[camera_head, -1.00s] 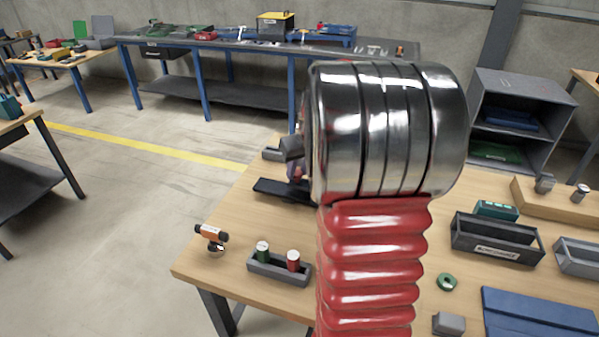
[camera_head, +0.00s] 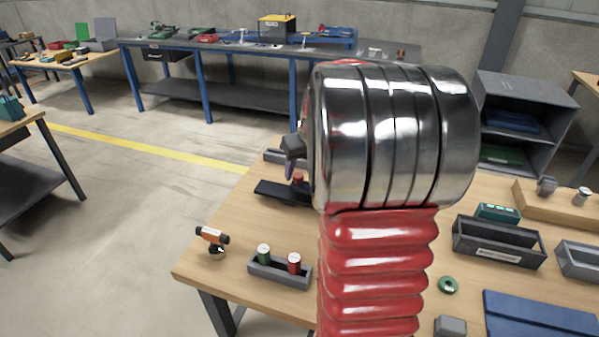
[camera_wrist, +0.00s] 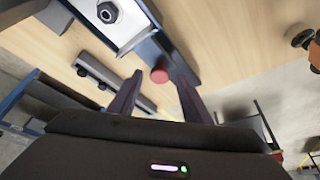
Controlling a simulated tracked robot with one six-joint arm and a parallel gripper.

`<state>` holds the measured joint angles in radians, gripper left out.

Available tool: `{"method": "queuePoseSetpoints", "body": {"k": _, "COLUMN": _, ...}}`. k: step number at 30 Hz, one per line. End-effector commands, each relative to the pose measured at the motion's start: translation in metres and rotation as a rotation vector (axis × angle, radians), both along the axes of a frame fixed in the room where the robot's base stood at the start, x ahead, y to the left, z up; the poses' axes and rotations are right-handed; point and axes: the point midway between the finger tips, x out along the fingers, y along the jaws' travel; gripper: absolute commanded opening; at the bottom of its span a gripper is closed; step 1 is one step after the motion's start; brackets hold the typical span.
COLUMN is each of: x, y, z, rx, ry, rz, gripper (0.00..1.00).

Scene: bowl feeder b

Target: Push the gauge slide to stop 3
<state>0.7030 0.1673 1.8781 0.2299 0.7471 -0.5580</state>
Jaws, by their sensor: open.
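The gauge is a dark rail (camera_head: 272,190) lying on the bench left of my arm in the head view. A red knob (camera_head: 298,179), likely on the gauge slide, shows just below my gripper there. In the wrist view the red knob (camera_wrist: 159,76) stands by the dark blue rail (camera_wrist: 172,57). My gripper (camera_wrist: 160,80) is open, with one finger on each side of the knob in that picture. I cannot tell whether a finger touches it. My arm hides part of the rail in the head view, and I cannot read any stop marks.
A grey holder (camera_head: 278,271) with a green and a red cylinder stands near the bench's front edge. An orange and black tool (camera_head: 212,237) stands left of it. A dark bin (camera_head: 498,243) and a blue plate (camera_head: 540,318) lie to the right. Bare wood surrounds the rail's near side.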

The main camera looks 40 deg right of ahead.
Motion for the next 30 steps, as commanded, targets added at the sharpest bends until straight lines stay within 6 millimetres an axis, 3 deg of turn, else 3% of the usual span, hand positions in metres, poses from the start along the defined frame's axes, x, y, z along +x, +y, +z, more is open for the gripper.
{"method": "queuePoseSetpoints", "body": {"k": 18, "x": -0.039, "y": 0.01, "z": 0.096, "rx": -0.002, "ry": -0.002, "rz": -0.002, "gripper": 0.44}}
{"method": "queuePoseSetpoints", "body": {"k": 24, "x": -0.045, "y": 0.012, "z": 0.111, "rx": -0.002, "ry": -0.002, "rz": -0.003, "gripper": 0.44}}
{"method": "queuePoseSetpoints", "body": {"k": 30, "x": -0.046, "y": 0.013, "z": 0.113, "rx": 0.0, "ry": -0.001, "rz": -0.002, "gripper": 0.44}}
